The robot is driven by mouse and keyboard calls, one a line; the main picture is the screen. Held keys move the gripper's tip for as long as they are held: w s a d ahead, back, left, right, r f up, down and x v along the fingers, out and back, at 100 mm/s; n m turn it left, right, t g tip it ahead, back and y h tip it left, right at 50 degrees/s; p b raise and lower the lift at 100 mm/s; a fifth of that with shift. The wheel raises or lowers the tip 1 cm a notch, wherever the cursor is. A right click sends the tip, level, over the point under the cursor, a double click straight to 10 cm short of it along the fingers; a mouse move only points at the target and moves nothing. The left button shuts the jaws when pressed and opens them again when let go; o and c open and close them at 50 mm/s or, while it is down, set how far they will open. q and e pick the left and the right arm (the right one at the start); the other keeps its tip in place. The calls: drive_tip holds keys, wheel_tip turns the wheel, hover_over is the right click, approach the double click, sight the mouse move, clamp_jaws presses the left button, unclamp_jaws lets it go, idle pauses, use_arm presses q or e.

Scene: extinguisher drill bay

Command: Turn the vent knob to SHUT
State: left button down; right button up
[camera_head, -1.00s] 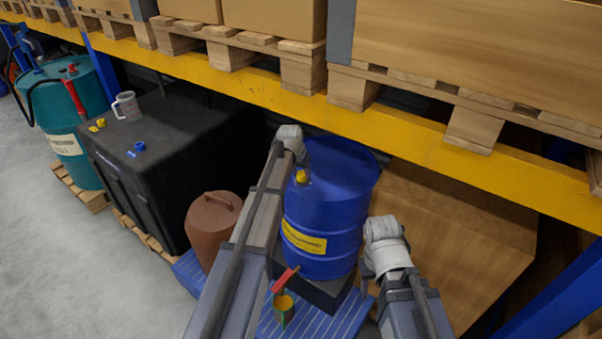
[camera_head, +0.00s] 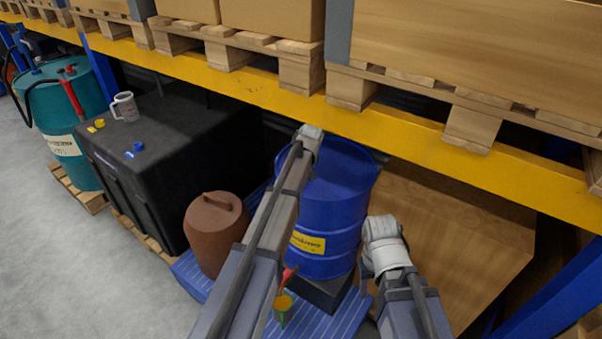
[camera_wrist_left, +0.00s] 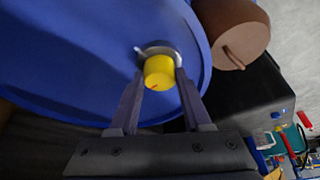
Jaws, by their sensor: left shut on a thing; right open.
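The blue drum (camera_head: 345,195) stands upright on a dark block, with a yellow label (camera_head: 308,243) on its side. In the left wrist view the yellow vent knob (camera_wrist_left: 159,74) sits on a pale metal base on the drum's blue top (camera_wrist_left: 90,45). The knob has a small red mark on its lower edge. My left gripper (camera_wrist_left: 160,82) is shut on the knob, one finger on each side. In the head view my left arm hides the knob and the fingers. My right gripper (camera_head: 368,270) is open and empty, right of the drum. I cannot read any SHUT marking.
A brown can (camera_head: 216,235) stands left of the drum. A black tank (camera_head: 175,150) holds a mug (camera_head: 125,106) and small caps. A wooden crate (camera_head: 455,240) is close on the right.

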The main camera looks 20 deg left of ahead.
idle(0.3)
use_arm(q)
drive_tip(key=shift+c, duration=1.8)
unclamp_jaws()
drive_tip(key=p+v, duration=0.7)
drive_tip(key=shift+r, duration=0.4)
drive_tip(key=shift+s+d, duration=0.1)
